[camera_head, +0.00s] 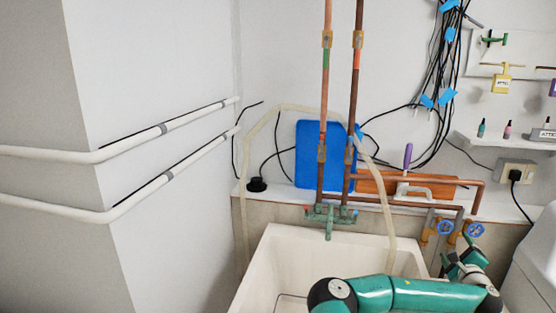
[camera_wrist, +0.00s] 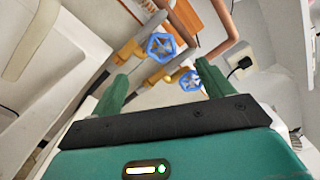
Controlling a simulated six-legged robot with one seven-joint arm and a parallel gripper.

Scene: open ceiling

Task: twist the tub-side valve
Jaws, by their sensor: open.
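Two blue valve handwheels on brass bodies stand beside the tub (camera_head: 262,262). The tub-side valve (camera_head: 445,228) is the left one in the head view, and the upper left one in the wrist view (camera_wrist: 161,46). The other valve (camera_head: 475,230) is just to its right, and lower right in the wrist view (camera_wrist: 191,81). My gripper (camera_wrist: 160,73) is open and empty. Its green fingers frame both wheels in the wrist view, with the wheels beyond the fingertips. In the head view my gripper (camera_head: 462,258) is just below the wheels, apart from them.
Copper pipes (camera_head: 325,100) run down to a green tap (camera_head: 328,218) over the tub. A pale hose (camera_head: 384,200) hangs into the tub. A socket with a plug (camera_head: 515,174) is right of the valves. A white appliance (camera_head: 532,262) stands close on the right.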

